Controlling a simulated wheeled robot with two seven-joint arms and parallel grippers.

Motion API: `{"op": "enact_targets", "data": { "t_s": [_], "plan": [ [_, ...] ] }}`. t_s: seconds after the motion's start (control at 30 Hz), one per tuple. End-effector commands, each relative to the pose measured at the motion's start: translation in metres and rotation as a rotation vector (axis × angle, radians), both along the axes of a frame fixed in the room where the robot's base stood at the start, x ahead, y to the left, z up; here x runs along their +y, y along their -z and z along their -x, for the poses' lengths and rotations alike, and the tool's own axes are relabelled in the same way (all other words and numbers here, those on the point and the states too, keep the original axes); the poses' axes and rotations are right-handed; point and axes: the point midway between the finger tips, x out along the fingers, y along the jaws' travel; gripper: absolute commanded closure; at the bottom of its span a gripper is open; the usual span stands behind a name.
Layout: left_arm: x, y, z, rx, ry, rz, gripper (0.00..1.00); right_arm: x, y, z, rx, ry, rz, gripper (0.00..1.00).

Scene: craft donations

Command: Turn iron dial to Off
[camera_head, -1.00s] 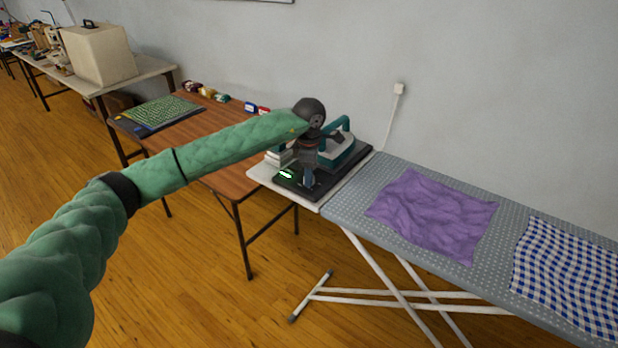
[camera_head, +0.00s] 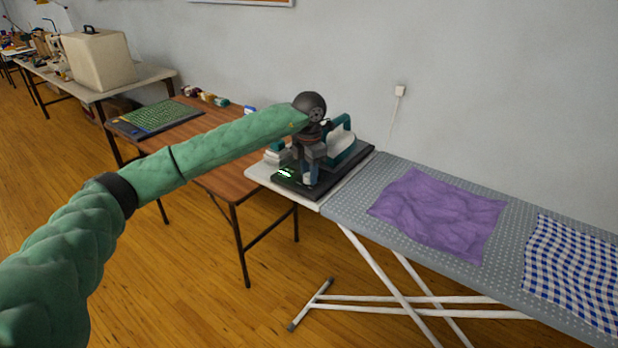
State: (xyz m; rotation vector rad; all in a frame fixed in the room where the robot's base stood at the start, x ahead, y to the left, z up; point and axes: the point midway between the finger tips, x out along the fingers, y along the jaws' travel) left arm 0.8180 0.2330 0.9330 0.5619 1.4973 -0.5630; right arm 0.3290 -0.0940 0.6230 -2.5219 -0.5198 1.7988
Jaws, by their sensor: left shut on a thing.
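The iron (camera_head: 343,140), teal and white, sits on a dark base (camera_head: 333,177) at the left end of the ironing board. A small green light shows at the front left of the base. My left arm reaches in from the left, and my left gripper (camera_head: 309,182) points down over the front of the base. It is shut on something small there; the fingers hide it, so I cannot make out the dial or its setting. The wrist covers part of the iron. My right gripper is out of view.
The ironing board (camera_head: 342,207) carries a purple cloth (camera_head: 437,214) and a blue checked cloth (camera_head: 575,270). A brown table (camera_head: 222,180) with a green cutting mat (camera_head: 155,117) stands to the left. A wall socket (camera_head: 400,91) with a cord is behind.

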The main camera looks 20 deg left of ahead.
Motion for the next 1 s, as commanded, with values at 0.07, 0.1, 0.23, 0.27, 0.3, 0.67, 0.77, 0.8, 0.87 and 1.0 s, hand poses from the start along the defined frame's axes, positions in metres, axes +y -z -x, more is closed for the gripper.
{"op": "enact_targets", "data": {
  "t_s": [0.07,0.1,0.23,0.27,0.3,0.67,0.77,0.8,0.87,1.0],
  "plan": [
    [0.0,0.001,-0.001,-0.004,-0.072,0.001,0.91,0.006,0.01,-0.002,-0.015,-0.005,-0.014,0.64],
    [0.0,0.001,-0.001,-0.004,-0.11,0.001,0.91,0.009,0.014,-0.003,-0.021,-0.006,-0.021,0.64],
    [0.0,0.0,-0.001,-0.005,-0.234,0.0,0.91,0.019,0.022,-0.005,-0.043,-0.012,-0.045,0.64],
    [0.0,0.0,-0.001,-0.005,-0.262,0.0,0.91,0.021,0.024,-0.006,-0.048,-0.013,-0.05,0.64],
    [0.0,0.0,-0.001,-0.004,-0.3,0.001,0.91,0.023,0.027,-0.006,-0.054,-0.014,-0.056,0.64],
    [0.0,-0.001,-0.001,-0.004,-0.642,0.002,0.91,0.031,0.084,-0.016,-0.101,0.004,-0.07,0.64],
    [0.0,-0.001,-0.001,-0.003,-0.737,0.003,0.91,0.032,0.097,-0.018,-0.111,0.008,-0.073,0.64],
    [0.0,-0.001,-0.001,-0.003,-0.776,0.003,0.91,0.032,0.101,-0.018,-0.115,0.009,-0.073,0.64],
    [0.0,-0.001,-0.001,-0.003,-0.833,0.003,0.91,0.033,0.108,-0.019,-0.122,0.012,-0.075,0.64],
    [0.0,-0.002,-0.001,-0.004,-0.966,0.003,0.91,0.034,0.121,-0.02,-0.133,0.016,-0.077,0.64]
  ]
}}
